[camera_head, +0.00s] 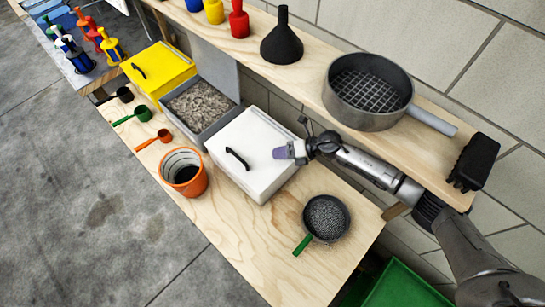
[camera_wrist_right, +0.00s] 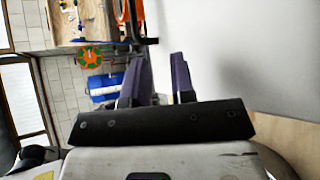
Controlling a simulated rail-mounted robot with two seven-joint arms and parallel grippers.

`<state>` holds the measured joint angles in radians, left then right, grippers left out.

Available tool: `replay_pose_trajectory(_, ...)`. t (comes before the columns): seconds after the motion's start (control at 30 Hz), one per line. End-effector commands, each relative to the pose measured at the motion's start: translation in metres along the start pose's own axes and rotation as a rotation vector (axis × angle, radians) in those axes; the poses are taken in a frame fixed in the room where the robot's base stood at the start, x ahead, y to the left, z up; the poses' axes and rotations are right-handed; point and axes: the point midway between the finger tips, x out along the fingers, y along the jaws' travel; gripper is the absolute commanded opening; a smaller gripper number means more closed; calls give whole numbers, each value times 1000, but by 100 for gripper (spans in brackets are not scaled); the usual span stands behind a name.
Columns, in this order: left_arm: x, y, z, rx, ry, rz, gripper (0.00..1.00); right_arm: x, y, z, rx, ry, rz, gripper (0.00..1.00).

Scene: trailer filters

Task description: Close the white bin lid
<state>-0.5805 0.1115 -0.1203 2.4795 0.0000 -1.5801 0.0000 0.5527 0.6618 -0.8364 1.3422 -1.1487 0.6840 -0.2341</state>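The white bin (camera_head: 268,181) stands on the lower wooden bench in the head view. Its white lid (camera_head: 252,136) lies over the top, with a black handle (camera_head: 237,159) toward the left. I cannot tell whether the lid sits fully flush. My right gripper (camera_head: 282,152), with purple fingers, is at the right part of the lid; contact is unclear. In the right wrist view its two fingers (camera_wrist_right: 160,80) stand a little apart with nothing held between them. A smooth white surface (camera_wrist_right: 220,50) fills the area beside them. My left gripper is not in view.
An open grey bin (camera_head: 203,104) of grey material and a closed yellow bin (camera_head: 158,70) stand to the left. An orange bucket (camera_head: 194,184) and a sieve pan (camera_head: 326,217) flank the white bin. The upper shelf holds a black funnel (camera_head: 282,42) and large pan (camera_head: 368,92).

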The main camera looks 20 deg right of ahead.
Motion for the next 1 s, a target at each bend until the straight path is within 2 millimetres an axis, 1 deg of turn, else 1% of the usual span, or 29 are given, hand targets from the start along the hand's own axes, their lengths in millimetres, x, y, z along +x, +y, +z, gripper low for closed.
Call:
replay_pose_trajectory(0.1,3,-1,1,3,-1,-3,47,-5,-4,1,0,1,1,23)
replay_pose_trajectory(0.3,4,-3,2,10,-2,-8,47,-9,-6,3,-1,2,1,23)
replay_pose_trajectory(0.9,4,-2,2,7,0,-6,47,-10,-6,3,6,2,1,23)
replay_pose_trajectory(1.0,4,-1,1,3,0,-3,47,-10,-8,11,26,-47,-10,23)
